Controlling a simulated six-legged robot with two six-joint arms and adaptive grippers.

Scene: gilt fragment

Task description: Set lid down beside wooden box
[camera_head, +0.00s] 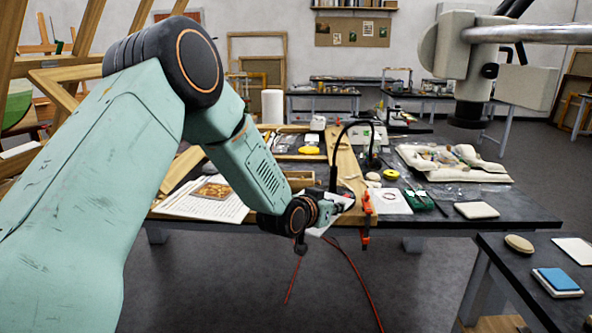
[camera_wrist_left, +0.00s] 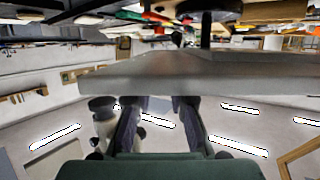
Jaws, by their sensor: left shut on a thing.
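My left gripper (camera_head: 338,205) reaches in from the left to the front edge of the long dark worktable (camera_head: 470,212). It is shut on a pale flat piece, which I take to be the lid (camera_head: 322,226), partly hidden by the gripper. In the left wrist view a grey slab (camera_wrist_left: 200,75) lies across the two dark fingers (camera_wrist_left: 157,108); it looks like the held lid seen edge-on. A small wooden box-like piece (camera_head: 298,179) is on the table just behind the gripper, partly covered by my arm; I cannot tell if it is the wooden box.
An orange clamp (camera_head: 366,212) and a wooden board (camera_head: 347,165) are close beside the gripper. A black curved lamp arm (camera_head: 334,160) rises behind it. Printed sheets (camera_head: 205,204) lie left; a green box (camera_head: 418,200) and a pale pad (camera_head: 476,210) lie right. A microscope-like device (camera_head: 462,60) overhangs the upper right.

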